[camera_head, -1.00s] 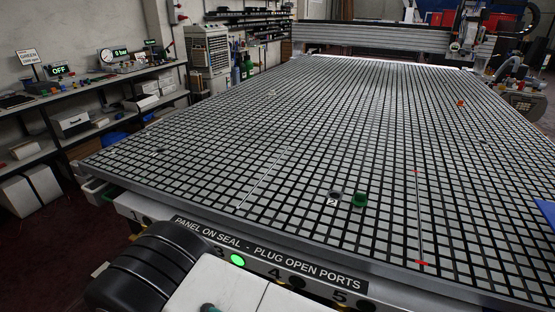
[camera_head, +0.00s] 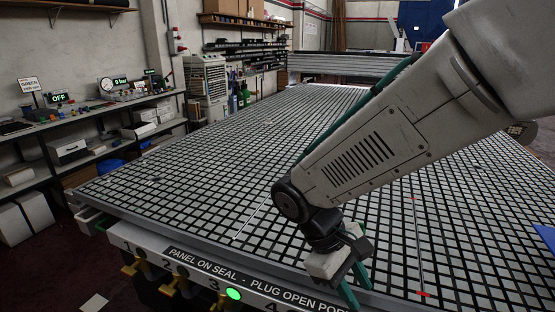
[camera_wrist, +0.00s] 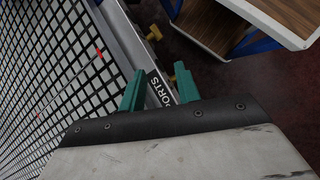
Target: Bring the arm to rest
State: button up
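My arm reaches in from the upper right of the head view, above the vacuum grid table (camera_head: 200,170). My gripper (camera_head: 358,290) hangs at the table's front edge and points down. In the wrist view its two teal fingers (camera_wrist: 158,88) stand apart with nothing between them. The gap shows part of the front label, ending in "PORTS".
The front panel (camera_head: 232,262) carries numbered ports, brass valve handles (camera_head: 175,286) and a lit green light (camera_head: 233,294) by number 3. Shelves (camera_head: 60,150) stand at the left. A wood-topped table (camera_wrist: 275,18) shows in the wrist view. The left grid is clear.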

jog(key=s+d+r+m+t+y, duration=0.4)
jog(key=s+d+r+m, duration=0.4)
jog(key=s+d+r, duration=0.2)
jog(key=d+y, duration=0.1)
jog(key=d, duration=0.1)
jog(key=shift+s+d+r+m+y, duration=0.25)
jog(key=shift+d+r+m+y, duration=0.1)
jog(key=shift+r+m+y, duration=0.05)
